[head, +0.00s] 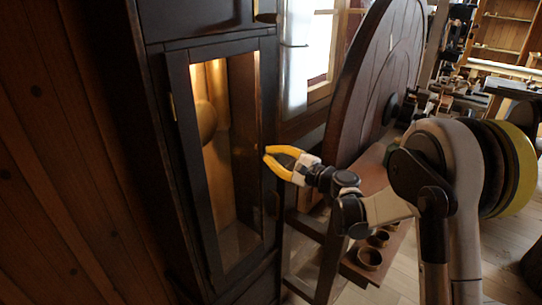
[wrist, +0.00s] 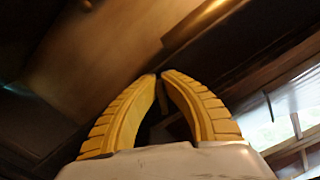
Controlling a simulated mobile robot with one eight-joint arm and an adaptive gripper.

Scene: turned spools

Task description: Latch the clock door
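The tall dark clock has a glazed door (head: 182,110), which lies close to flush with the case in the head view. A gold pendulum bob (head: 206,120) shows behind the glass. My gripper (head: 266,153) has yellow fingers and is at the door's right side, near its upright frame. I cannot make out the latch's state.
A large dark wooden wheel (head: 370,80) stands close to the right of the clock. A wooden shelf with small round cups (head: 370,258) is below my arm. A bright window (head: 310,50) is behind. A plank wall (head: 45,150) bounds the left side.

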